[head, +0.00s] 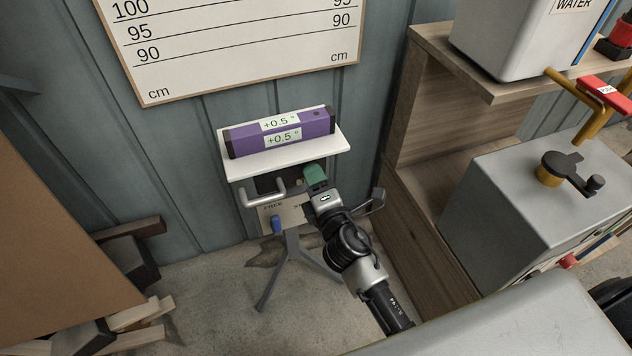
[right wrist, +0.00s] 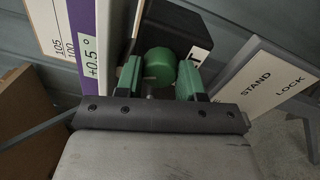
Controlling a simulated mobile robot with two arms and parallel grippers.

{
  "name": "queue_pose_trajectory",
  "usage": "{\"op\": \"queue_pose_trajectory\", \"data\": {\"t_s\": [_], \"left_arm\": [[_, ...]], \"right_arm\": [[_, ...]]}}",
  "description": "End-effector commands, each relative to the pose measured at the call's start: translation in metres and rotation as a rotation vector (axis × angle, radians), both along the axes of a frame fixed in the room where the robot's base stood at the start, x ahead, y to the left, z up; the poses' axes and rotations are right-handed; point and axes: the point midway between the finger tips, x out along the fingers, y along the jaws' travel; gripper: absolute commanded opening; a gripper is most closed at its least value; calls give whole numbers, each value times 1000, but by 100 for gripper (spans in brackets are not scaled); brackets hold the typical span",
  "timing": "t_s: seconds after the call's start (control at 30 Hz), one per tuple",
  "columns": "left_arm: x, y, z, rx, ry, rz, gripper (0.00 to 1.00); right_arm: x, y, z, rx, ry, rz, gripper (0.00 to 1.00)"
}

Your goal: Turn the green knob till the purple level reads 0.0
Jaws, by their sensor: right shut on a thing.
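The purple level (head: 301,131) lies on a white plate (head: 335,142) on top of a tripod stand, and its two displays read +0.5°. It also shows on the left of the right wrist view (right wrist: 87,15), with +0.5° on its label. In the head view my right gripper (head: 315,175) reaches the stand just below the plate and hides the knob. My left gripper is not in view.
A grey handle (head: 263,197) and a blue knob (head: 277,225) are on the stand. A plate marked STAND LOCK (right wrist: 265,85) shows in the right wrist view. A wooden shelf (head: 408,150) stands close on the right, and a measuring board (head: 235,50) hangs behind.

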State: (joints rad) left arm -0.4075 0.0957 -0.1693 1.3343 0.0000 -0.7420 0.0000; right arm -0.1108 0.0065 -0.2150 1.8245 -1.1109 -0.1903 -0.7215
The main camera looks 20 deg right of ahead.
Motion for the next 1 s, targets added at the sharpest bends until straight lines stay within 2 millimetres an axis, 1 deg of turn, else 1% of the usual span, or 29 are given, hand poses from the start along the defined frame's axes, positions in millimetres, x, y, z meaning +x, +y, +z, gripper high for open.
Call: {"op": "queue_pose_trajectory", "data": {"t_s": [0.03,0.2,0.4,0.67,1.0], "left_arm": [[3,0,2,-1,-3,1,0],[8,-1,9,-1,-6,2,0],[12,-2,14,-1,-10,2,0],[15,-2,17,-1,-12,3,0],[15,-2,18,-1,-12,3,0]], "right_arm": [[0,0,-2,40,3,-1,15],[0,0,-2,160,7,0,15],[0,0,-2,261,11,-1,15],[0,0,-2,322,14,-1,15],[0,0,-2,330,14,-1,15]]}}
